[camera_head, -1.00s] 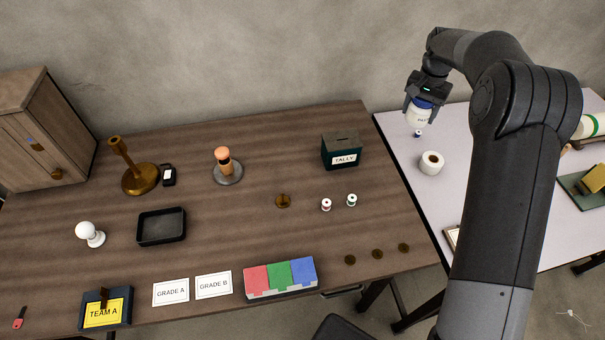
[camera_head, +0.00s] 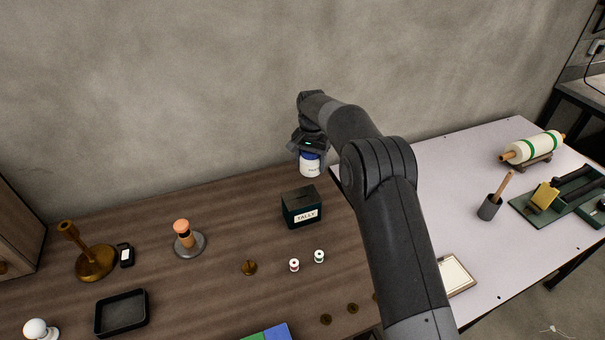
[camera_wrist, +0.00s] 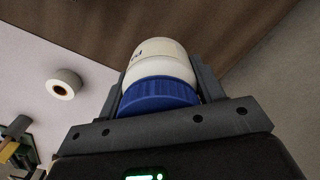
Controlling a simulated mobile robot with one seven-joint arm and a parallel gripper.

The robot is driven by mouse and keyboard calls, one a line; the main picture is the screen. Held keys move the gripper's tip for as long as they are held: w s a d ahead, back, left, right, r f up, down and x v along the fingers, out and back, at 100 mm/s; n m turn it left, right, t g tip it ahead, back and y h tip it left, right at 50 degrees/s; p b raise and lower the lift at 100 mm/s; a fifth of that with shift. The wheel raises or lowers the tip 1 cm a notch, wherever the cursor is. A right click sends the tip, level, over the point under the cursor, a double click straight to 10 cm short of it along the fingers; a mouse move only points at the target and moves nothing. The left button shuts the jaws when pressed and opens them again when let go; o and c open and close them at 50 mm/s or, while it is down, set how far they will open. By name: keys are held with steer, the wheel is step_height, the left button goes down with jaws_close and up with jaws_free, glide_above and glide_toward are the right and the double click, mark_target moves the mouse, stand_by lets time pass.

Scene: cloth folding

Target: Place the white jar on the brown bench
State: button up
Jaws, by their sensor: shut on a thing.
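The white jar (camera_head: 311,168) has a blue lid and a dark printed label. My gripper (camera_head: 308,152) is shut on it near the lid, above the back right part of the brown bench (camera_head: 225,225), behind the tally box. In the wrist view the jar (camera_wrist: 160,62) sits upside down in the picture between the two fingers (camera_wrist: 160,88), with its blue lid nearest the palm. The brown bench (camera_wrist: 215,22) fills the top of that view. I cannot tell whether the jar's base touches the bench.
The dark tally box (camera_head: 302,207) stands just in front of the jar. A peg on a round base (camera_head: 187,240) stands left. The white table (camera_head: 440,190) adjoins at right. Bench surface left of the tally box is clear.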

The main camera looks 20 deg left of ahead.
steer(key=shift+a+f, duration=0.35)
steer(key=shift+a, duration=0.2)
steer(key=shift+a+f, duration=0.3)
steer(key=shift+a, duration=0.25)
steer(key=shift+f, duration=1.95)
steer(key=shift+f, duration=0.1)
steer(key=o, duration=1.2)
steer(key=shift+s, duration=0.1)
steer(key=shift+o, duration=0.2)
step_height(320, 180, up, 12)
steer(key=shift+f, duration=0.1)
steer(key=shift+r, duration=0.2)
